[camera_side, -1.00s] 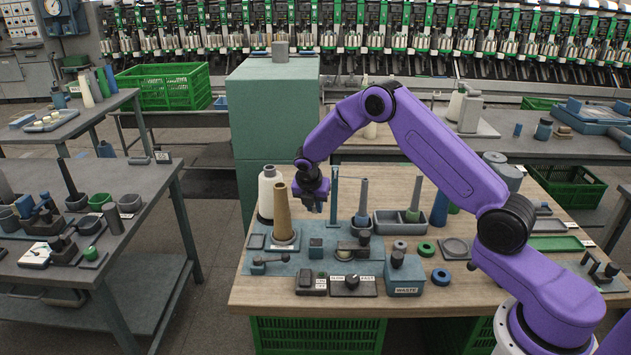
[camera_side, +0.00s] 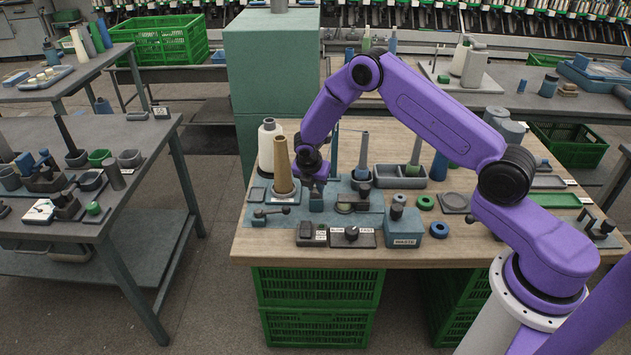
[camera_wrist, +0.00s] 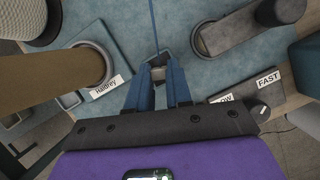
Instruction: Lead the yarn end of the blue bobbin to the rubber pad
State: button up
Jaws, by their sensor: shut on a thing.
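My gripper (camera_side: 316,184) is low over the blue plate, just right of the tall brown cone. In the wrist view its blue fingers (camera_wrist: 158,78) are close together on a thin blue yarn (camera_wrist: 153,22), which runs from them to the top edge. A small blue-grey block with a dark top (camera_side: 316,203), apparently the rubber pad, is directly below the fingertips; they hide part of it in the wrist view, and contact cannot be told. A slate-blue tube (camera_side: 364,152) stands upright behind and right of the gripper; another blue cone (camera_side: 439,166) stands farther right. Which one feeds the yarn is unclear.
The brown cone (camera_side: 283,165) stands close on the left, a white yarn cone (camera_side: 267,147) behind it. A thin blue post (camera_side: 335,155) stands behind the gripper. A grey lever arm (camera_wrist: 238,33) is close right. In front are a dial box (camera_side: 352,237) and a waste box (camera_side: 404,228).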

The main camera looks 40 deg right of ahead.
jog(key=shift+f, duration=0.55)
dwell(1.4)
jog(key=o, duration=1.2)
jog(key=shift+o, duration=0.2)
notch_tip(320, 180, up, 7)
dwell(1.0)
